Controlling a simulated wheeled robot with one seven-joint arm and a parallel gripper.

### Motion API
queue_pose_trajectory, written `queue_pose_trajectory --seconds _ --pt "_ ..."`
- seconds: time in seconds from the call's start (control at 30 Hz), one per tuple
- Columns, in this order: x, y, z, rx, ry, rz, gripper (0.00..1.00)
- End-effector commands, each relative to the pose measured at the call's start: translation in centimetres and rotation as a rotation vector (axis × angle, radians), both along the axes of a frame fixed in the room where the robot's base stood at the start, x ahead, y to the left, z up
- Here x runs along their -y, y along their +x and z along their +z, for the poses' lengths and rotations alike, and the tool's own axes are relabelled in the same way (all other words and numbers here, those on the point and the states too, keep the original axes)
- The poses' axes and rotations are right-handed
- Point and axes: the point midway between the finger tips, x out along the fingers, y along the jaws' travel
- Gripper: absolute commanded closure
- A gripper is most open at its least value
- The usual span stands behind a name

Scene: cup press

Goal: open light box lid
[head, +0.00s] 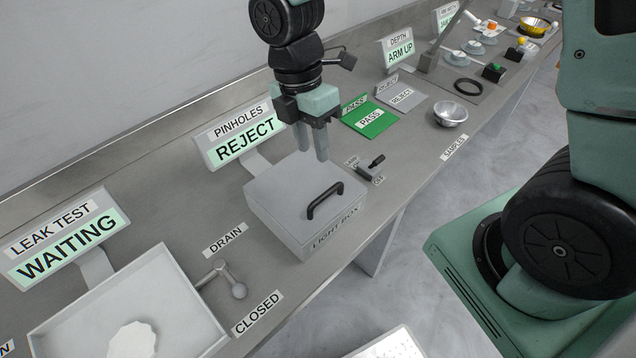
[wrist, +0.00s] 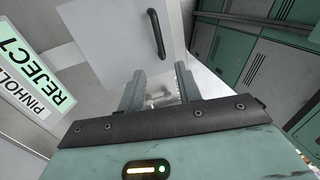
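The light box (head: 300,215) is a pale grey box on the bench, labelled LIGHT BOX on its front. Its lid (head: 285,185) is shut and carries a black bar handle (head: 325,200). My gripper (head: 322,153) points down above the back right part of the box, behind the handle and apart from it. The lid also shows in the wrist view (wrist: 100,40), with the handle (wrist: 156,34) beyond the fingertips. The two fingers (wrist: 160,82) are spread with a gap between them and hold nothing.
A PINHOLES sign (head: 242,135) reading REJECT stands behind the box. A small black lever (head: 376,161) is at the box's right. A green PASS pad (head: 370,118) and a metal bowl (head: 450,113) lie farther right. A drain lever (head: 225,278) and white tray (head: 125,310) are at left.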

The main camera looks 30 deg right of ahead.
Motion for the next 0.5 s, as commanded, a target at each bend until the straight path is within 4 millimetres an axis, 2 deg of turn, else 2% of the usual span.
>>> queue_pose_trajectory --seconds 0.3,0.5 --pt "0.4 -1.4 -6.5 -0.007 -0.002 0.001 0.66" --pt "0.5 -1.9 -9.4 -0.002 -0.001 0.000 0.66"
